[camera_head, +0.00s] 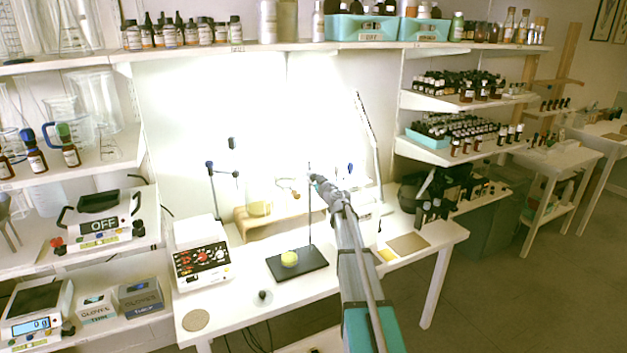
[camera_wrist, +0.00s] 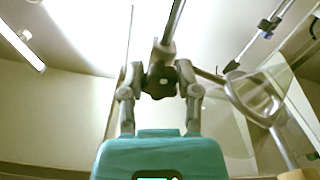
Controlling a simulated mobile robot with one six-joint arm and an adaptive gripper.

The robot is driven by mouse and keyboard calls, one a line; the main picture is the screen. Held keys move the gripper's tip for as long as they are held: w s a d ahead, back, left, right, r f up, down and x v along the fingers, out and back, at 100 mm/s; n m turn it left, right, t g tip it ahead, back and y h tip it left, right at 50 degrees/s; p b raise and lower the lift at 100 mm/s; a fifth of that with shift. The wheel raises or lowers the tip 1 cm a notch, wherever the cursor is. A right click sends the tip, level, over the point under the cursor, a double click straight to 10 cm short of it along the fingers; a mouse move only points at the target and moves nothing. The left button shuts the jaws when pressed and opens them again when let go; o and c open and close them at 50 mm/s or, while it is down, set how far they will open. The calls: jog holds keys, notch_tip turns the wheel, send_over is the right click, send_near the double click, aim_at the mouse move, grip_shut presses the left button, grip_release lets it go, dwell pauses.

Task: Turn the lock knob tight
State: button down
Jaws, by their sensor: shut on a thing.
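The lock knob (camera_wrist: 160,80) is black and sits between my fingers in the wrist view, below a grey clamp piece on a metal rod. My gripper (camera_wrist: 161,78) has one finger on each side of it and is shut on it. In the head view my gripper (camera_head: 316,180) is beside the thin upright rod (camera_head: 309,215) of a stand. The stand's black base (camera_head: 312,262) is on the white table, with a yellow round piece (camera_head: 289,259) on it. The knob itself is too small and covered to make out in the head view.
A metal ring (camera_wrist: 255,95) and glassware are close at the right in the wrist view. On the table, a white device with a dark panel (camera_head: 202,262) stands left of the base, and a wooden stand (camera_head: 242,222) holds a flask (camera_head: 258,204) behind it. Bottle shelves flank the table.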

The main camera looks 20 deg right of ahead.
dwell(0.4)
jog(key=shift+c, duration=1.5)
grip_release()
jog(key=s, duration=1.2)
jog(key=shift+d, duration=0.25)
